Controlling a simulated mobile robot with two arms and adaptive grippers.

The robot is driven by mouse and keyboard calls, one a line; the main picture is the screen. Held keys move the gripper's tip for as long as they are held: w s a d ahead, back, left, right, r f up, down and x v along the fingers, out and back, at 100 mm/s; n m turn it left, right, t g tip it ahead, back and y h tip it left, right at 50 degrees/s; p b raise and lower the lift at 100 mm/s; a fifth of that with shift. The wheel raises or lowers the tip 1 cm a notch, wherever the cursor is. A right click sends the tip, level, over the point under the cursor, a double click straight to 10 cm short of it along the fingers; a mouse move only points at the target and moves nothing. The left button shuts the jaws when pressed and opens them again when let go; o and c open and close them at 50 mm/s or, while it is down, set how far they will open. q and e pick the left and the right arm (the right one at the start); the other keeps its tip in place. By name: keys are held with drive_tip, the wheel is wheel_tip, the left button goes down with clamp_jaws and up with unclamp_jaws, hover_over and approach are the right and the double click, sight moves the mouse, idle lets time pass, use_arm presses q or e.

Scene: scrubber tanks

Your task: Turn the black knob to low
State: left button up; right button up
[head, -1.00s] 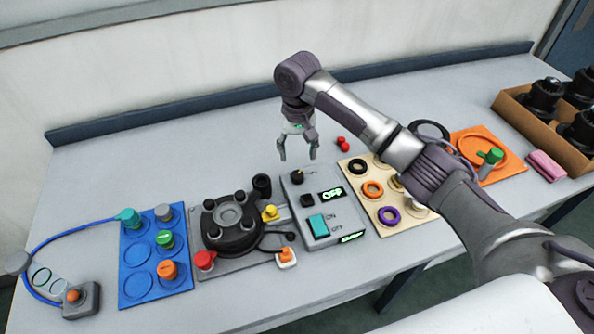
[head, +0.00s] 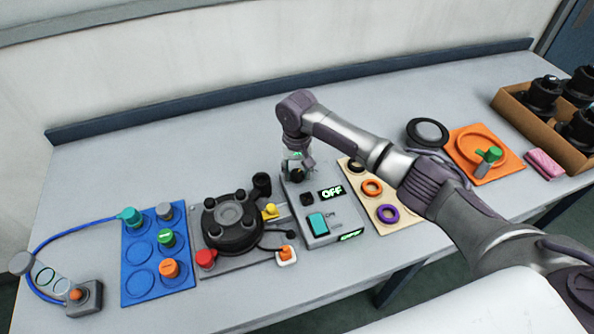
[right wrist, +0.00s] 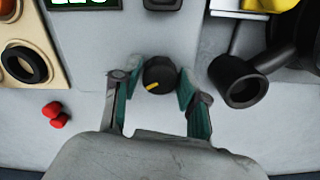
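The black knob (right wrist: 160,75) with a yellow pointer mark sits on the grey control panel (head: 331,222). In the right wrist view the mark points toward the lower left of the picture. My right gripper (right wrist: 160,84) is over the knob, with one finger on each side of it. The fingers are open and small gaps show between them and the knob. In the head view my right gripper (head: 297,170) is at the panel's far end and mostly hides the knob. A green display (head: 331,193) on the panel reads OFF. My left gripper is not in view.
The panel also has a teal switch (head: 318,223) and a black button (head: 307,199). A black pump-like unit (head: 232,238) with a black cup (head: 262,184) stands close to its left. A ring board (head: 400,222) is on its right.

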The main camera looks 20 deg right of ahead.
drive_tip(key=c, duration=0.7)
drive_tip(key=shift+o, duration=0.2)
drive_tip(key=shift+r+n+p, duration=0.15)
drive_tip(key=shift+n+p, duration=0.45)
drive_tip(key=shift+p, duration=0.05)
drive_tip(key=shift+n+p, duration=0.9)
drive_tip(key=shift+n, duration=0.3)
drive_tip(key=n+p, duration=0.1)
drive_tip(key=n, duration=0.2)
drive_tip(key=shift+n+p, duration=0.8)
drive_tip(key=shift+n, duration=1.8)
